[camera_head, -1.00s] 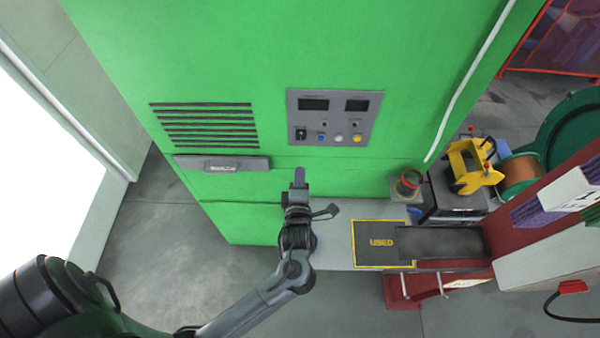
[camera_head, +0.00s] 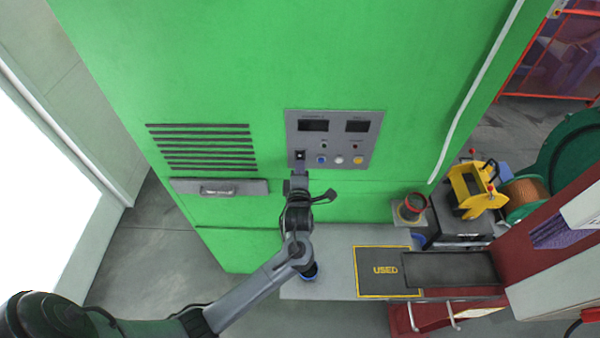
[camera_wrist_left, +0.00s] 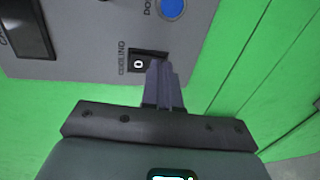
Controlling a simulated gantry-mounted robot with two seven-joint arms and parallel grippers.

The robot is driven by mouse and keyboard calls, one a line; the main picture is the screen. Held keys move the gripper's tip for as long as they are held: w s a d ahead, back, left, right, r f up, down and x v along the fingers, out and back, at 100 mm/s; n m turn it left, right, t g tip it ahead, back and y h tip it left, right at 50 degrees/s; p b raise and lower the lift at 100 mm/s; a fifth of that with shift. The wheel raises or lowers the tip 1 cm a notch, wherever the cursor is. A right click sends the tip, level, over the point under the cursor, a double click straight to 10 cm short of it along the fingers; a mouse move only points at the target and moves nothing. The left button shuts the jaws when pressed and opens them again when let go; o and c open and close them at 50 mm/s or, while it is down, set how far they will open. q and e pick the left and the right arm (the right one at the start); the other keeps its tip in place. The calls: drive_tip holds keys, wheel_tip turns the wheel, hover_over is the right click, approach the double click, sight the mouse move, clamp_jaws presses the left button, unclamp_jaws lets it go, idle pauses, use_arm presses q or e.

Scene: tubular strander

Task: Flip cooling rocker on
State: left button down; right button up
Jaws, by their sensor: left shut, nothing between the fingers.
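The cooling rocker (camera_head: 300,155) is a small black switch at the lower left of the grey control panel (camera_head: 365,130) on the green cabinet. In the left wrist view the rocker (camera_wrist_left: 139,64) shows a white "0" beside the label "COOLING". My left gripper (camera_head: 300,172) is shut and empty, with its fingertips just below the rocker. In the left wrist view the fingertips (camera_wrist_left: 158,70) overlap the rocker's lower right edge; I cannot tell whether they touch it. My right gripper is out of view.
A blue button (camera_head: 322,160), a white button (camera_head: 340,160) and a yellow button (camera_head: 357,160) sit right of the rocker. A drawer-like handle plate (camera_head: 240,187) is at the left. A shelf with a mat marked "USED" (camera_head: 370,285) lies below right.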

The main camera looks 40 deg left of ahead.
use_arm(q)
drive_tip(key=shift+w+a+b, duration=0.1)
drive_tip(key=shift+w+b, duration=0.05)
drive_tip(key=shift+b, duration=0.65)
drive_tip(key=shift+f, duration=0.1)
drive_tip(key=s+d+f+b, duration=0.2)
drive_tip(key=s+d+b, duration=0.1)
drive_tip(key=s+d, duration=0.5)
drive_tip(key=shift+s+d, duration=0.35)
drive_tip(key=shift+s, duration=1.1)
